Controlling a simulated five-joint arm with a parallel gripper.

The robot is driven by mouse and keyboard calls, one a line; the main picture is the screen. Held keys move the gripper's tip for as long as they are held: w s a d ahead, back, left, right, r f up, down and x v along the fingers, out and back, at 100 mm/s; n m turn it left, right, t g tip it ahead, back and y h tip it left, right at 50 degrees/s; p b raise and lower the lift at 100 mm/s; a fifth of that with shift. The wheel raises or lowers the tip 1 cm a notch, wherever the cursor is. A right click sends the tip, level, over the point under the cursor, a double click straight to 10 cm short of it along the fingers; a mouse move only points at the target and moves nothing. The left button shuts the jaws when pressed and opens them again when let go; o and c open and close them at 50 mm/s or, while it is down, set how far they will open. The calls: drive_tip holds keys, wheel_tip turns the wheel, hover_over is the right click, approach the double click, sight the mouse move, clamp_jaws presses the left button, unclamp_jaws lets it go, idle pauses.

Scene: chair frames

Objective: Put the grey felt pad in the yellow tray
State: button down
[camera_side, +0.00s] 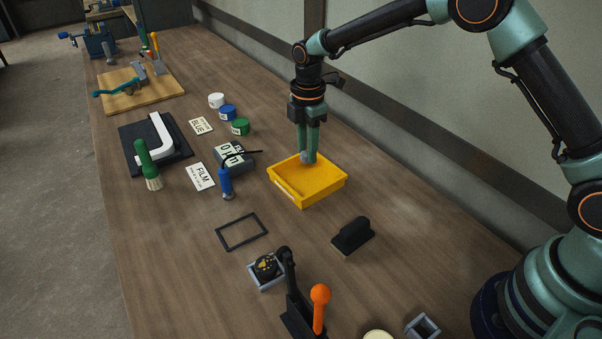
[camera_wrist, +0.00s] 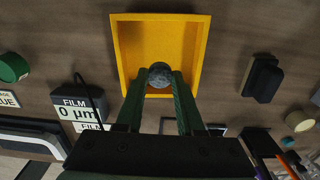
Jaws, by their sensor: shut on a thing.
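The grey felt pad (camera_wrist: 158,81) is a small round grey piece pinched between the fingertips of my gripper (camera_wrist: 160,84). It also shows in the side view as a grey bit (camera_side: 305,157) at the fingertips. My gripper (camera_side: 308,156) points down over the back part of the yellow tray (camera_side: 300,196). In the wrist view the tray (camera_wrist: 127,50) lies behind the pad, which is over its near part. The tray is otherwise empty. I cannot tell whether the pad touches the tray floor.
A dark film gauge box (camera_side: 236,157) and a blue-handled tool (camera_side: 226,184) stand left of the tray. A black block (camera_side: 353,234) lies in front of it, and a thin black frame (camera_side: 241,231) lies front left. Paint pots (camera_side: 240,127) stand behind left.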

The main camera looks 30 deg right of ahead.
sight(306, 181)
drive_tip(key=shift+f, duration=3.35)
drive_tip(key=c, duration=0.5)
unclamp_jaws()
drive_tip(key=shift+f, duration=0.1)
